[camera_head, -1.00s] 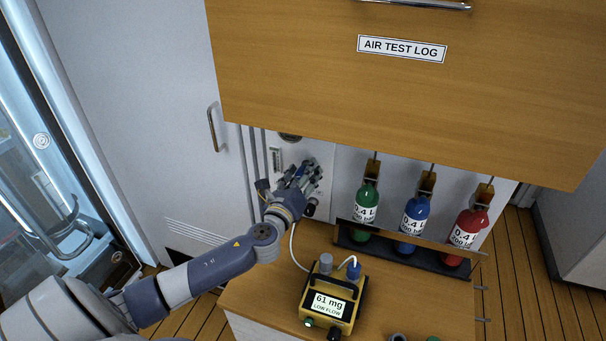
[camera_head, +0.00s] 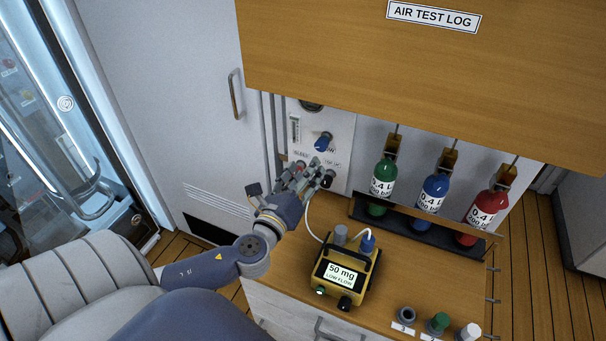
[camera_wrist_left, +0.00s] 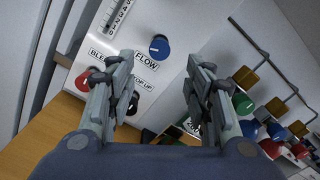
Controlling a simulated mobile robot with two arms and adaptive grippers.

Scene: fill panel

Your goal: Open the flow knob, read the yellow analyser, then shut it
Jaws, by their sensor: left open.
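The blue flow knob (camera_head: 323,142) sits on the white wall panel (camera_head: 340,125). In the left wrist view the blue knob (camera_wrist_left: 159,47) shows above a FLOW label, beyond and between the fingertips. My left gripper (camera_head: 318,170) is open and empty, below the knob in the head view and apart from it. The left wrist view shows its two spread fingers (camera_wrist_left: 158,70). The yellow analyser (camera_head: 346,276) stands on the wooden counter; its screen reads "50 mg" and "LOW FLOW". A white hose runs from it toward the panel. My right gripper is not in view.
Green (camera_head: 384,180), blue (camera_head: 433,193) and red (camera_head: 487,212) bottles stand in a dark rack right of the panel. A wooden cabinet (camera_head: 420,75) labelled AIR TEST LOG overhangs them. Small fittings (camera_head: 438,323) sit at the counter's front right. A red knob (camera_wrist_left: 83,80) is near the left finger.

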